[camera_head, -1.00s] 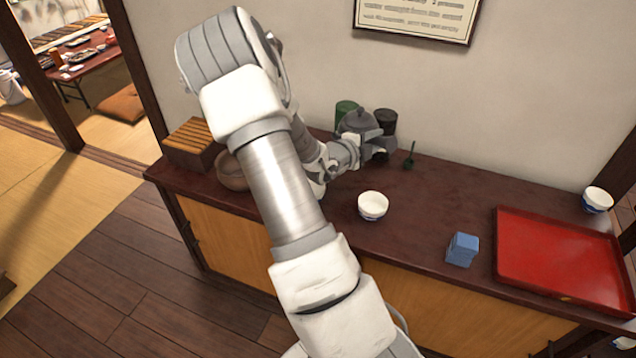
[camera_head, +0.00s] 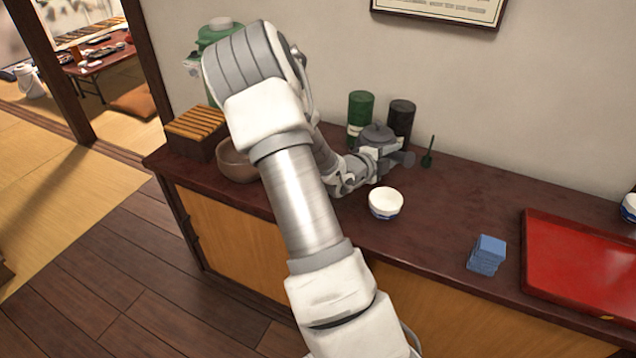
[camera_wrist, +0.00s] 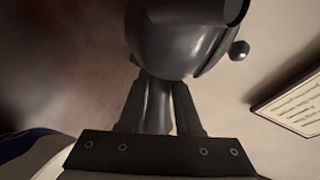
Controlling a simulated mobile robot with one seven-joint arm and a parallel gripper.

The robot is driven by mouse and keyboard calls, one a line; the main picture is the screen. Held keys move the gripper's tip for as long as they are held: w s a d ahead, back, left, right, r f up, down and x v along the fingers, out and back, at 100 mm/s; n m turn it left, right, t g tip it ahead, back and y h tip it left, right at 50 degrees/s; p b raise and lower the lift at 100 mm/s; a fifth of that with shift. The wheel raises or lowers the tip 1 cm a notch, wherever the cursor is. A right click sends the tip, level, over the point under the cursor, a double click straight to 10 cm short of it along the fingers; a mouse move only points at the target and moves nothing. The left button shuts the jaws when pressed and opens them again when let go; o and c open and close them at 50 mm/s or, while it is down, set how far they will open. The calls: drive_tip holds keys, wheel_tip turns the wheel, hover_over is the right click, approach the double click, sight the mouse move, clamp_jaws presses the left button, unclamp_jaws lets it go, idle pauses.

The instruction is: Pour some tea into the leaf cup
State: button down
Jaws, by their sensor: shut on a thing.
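A dark grey teapot (camera_head: 376,136) is held by my gripper (camera_head: 366,163) over the counter, left of the dark green scoop. In the wrist view my two fingers (camera_wrist: 160,105) are shut around the handle of the teapot (camera_wrist: 170,45), with its lid knob to the right. I cannot tell whether its base touches the counter. A white cup (camera_head: 386,203) with a blue base stands upright just in front of the teapot. Another white and blue cup (camera_head: 629,208) is cut off at the right edge. No leaf pattern is readable on either cup.
A green canister (camera_head: 360,108) and a black canister (camera_head: 401,118) stand behind the teapot. The scoop (camera_head: 429,152) is to its right. A brown bowl (camera_head: 236,163) and slatted wooden box (camera_head: 195,132) are left. Blue block (camera_head: 487,255) and red tray (camera_head: 580,265) are right.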

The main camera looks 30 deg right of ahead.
drive_tip(key=shift+a+r, duration=0.1)
drive_tip(key=shift+r, duration=0.05)
drive_tip(key=shift+a+r+h+b, duration=0.35)
drive_tip(key=shift+a+h, duration=0.35)
drive_tip(key=shift+h, duration=0.1)
drive_tip(key=a+r+n+t+h, duration=0.1)
drive_tip(key=a+r+h, duration=0.3)
drive_tip(key=r, duration=0.1)
drive_tip(key=shift+a+r+p, duration=0.2)
drive_tip(key=shift+p, duration=0.25)
drive_tip(key=shift+a+r+h, duration=0.3)
drive_tip(key=shift+h, duration=0.1)
drive_tip(key=shift+s+d+r, duration=0.1)
drive_tip(key=shift+d+r, duration=0.05)
drive_tip(key=shift+r, duration=0.2)
idle(0.3)
drive_tip(key=shift+d+r+h+p, duration=0.15)
drive_tip(key=shift+d+h+p, duration=0.05)
drive_tip(key=shift+h+p, duration=0.1)
